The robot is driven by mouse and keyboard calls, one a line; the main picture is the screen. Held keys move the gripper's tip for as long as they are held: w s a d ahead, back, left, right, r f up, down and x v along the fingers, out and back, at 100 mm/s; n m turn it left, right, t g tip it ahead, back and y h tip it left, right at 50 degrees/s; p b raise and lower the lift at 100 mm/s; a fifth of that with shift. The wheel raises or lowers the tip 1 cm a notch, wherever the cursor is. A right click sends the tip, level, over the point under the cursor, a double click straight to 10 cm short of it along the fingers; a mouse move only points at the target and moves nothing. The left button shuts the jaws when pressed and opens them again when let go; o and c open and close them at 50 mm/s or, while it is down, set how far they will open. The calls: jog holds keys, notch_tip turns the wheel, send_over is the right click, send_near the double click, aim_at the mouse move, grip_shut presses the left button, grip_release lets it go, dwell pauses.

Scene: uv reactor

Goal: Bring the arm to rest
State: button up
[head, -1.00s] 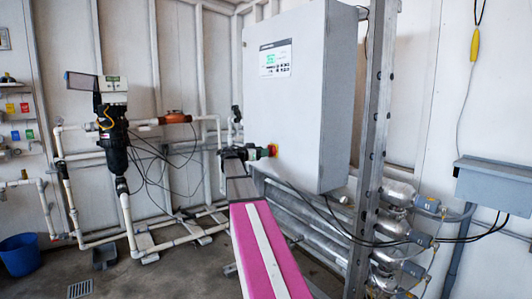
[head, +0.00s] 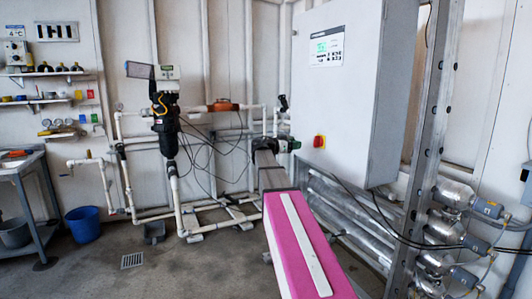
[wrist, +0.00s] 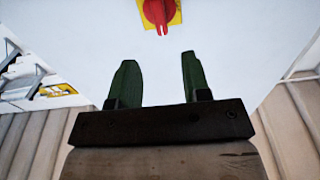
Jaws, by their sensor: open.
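My gripper (wrist: 156,88) shows in the wrist view with two green fingers standing apart and nothing between them. Beyond the fingertips is a red rotary switch (wrist: 157,12) on a yellow plate, on the face of a pale cabinet (wrist: 215,28). The fingers do not look to be touching the switch. In the head view my gripper (head: 291,145) is small and partly hidden by my arm. It is beside the lower left of the cabinet (head: 345,110), just left of the red switch (head: 319,141). My pink and white arm stretches from the lower right toward the cabinet.
A steel post (head: 436,130) and metal cylinders (head: 445,228) stand at the right. White pipework with a black filter housing (head: 165,125) is behind on the left. A blue bucket (head: 84,223) and a workbench (head: 28,175) are at the far left. The floor between is mostly clear.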

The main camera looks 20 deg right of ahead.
jog(key=s+a+f+n+y, duration=0.3)
jog(key=s+f, duration=0.1)
jog(key=f, duration=0.5)
jog(key=s+a+f+n+y, duration=0.3)
jog(key=a+f, duration=0.1)
jog(key=f, duration=0.6)
jog(key=s+a+f+n+y, duration=0.3)
jog(key=s+f, duration=0.1)
jog(key=f, duration=0.5)
jog(key=s+a+f+n+g+y, duration=0.2)
jog(key=s+a+f+n+y, duration=0.5)
jog(key=s+a+f, duration=0.9)
jog(key=shift+s+a+f+n+g+y, duration=0.2)
jog(key=shift+s+f+n+g+y, duration=0.15)
jog(key=shift+s+y, duration=0.55)
